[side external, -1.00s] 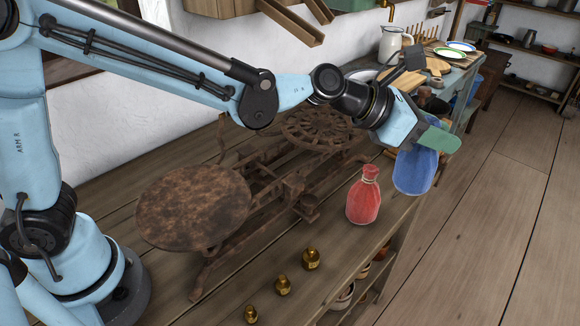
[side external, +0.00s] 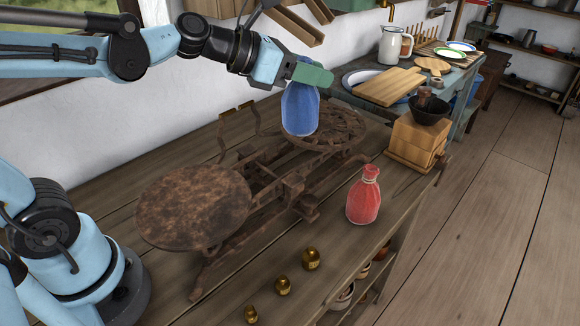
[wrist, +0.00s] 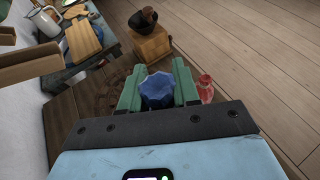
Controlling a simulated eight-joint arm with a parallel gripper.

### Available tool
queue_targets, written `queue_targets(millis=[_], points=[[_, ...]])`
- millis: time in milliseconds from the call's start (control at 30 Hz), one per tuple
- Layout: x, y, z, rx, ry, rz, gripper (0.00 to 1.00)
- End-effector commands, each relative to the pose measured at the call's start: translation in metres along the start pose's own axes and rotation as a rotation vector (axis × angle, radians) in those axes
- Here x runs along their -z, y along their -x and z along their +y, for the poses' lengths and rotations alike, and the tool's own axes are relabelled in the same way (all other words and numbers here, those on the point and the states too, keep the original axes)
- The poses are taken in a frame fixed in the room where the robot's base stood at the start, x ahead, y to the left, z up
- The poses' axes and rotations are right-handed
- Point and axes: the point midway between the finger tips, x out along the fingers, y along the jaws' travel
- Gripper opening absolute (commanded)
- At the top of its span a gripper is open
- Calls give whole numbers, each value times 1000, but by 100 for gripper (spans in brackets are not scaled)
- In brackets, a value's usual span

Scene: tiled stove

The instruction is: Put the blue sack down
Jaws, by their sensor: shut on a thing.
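My gripper (side external: 308,73) is shut on the blue sack (side external: 300,112) near its top. In the wrist view the blue sack (wrist: 158,92) sits between the green fingers of my gripper (wrist: 158,88). The sack hangs upright in front of the spoked far pan (side external: 342,128) of the rusty balance scale in the side view. I cannot tell whether its bottom touches the pan. The scale's solid round pan (side external: 190,205) is empty. A red sack (side external: 364,198) stands on the bench to the right of the scale; it shows partly in the wrist view (wrist: 206,88).
Several small brass weights (side external: 283,285) stand along the bench's front edge. A wooden grinder (side external: 416,138) stands at the bench's far right end. Behind it is a table with a cutting board (side external: 390,86) and a white jug (side external: 391,45). A wooden shelf or chute hangs on the wall above.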

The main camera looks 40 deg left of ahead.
Motion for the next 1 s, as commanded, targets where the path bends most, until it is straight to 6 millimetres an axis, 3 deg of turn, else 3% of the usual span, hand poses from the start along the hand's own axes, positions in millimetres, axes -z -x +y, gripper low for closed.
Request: queue_targets(millis=[100, 400, 800, 1000], points=[[12, 20, 13, -42, 19, -1, 0], [37, 54, 31, -115, 46, -5, 0], [73, 35, 30, -109, 44, -5, 0], [80, 30, 31, -108, 44, -5, 0]])
